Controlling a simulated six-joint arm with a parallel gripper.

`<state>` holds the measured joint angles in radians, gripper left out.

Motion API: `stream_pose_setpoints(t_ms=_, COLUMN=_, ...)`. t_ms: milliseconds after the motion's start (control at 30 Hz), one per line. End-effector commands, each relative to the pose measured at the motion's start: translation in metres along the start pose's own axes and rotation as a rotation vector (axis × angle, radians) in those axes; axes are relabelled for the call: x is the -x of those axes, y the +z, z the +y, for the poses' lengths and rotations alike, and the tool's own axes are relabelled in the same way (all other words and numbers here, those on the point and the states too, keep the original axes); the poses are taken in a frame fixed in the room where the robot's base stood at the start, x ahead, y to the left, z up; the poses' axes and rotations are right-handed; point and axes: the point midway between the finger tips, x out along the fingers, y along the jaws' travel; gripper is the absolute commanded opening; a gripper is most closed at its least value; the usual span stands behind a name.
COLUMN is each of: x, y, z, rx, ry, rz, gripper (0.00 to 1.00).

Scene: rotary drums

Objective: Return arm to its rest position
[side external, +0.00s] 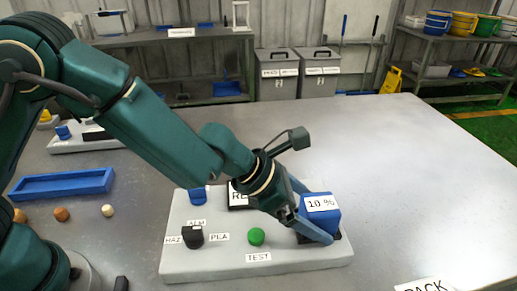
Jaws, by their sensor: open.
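My green arm reaches from the left over a pale control panel (190,262) on the grey table. My gripper (316,216) is low over the panel's right end, with its blue fingers open around a blue block or drum (323,219) labelled "10 %". One finger passes in front of the drum's lower left; the other is partly behind it. I cannot tell whether either finger touches it. A dark base shows under the drum.
A blue tray (62,184) and three small balls (61,214) lie at the left. Another pale panel (85,138) stands behind them. A "PACK" label (424,286) is at the front right. The table's right side is clear. Bins (278,80) and shelves stand behind.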

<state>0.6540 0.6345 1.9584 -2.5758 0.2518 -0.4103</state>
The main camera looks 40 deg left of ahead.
Motion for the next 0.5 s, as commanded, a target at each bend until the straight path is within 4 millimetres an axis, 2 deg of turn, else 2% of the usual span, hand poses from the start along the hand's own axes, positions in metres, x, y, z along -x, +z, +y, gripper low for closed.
stream_pose_setpoints(t_ms=200, x=0.027, y=0.004, z=0.002, rx=0.003, ry=0.002, rz=-0.016, gripper=1.0)
stream_pose_setpoints(t_ms=500, x=0.049, y=0.014, z=0.003, rx=-0.044, ry=-0.001, rz=-0.045, gripper=1.0)
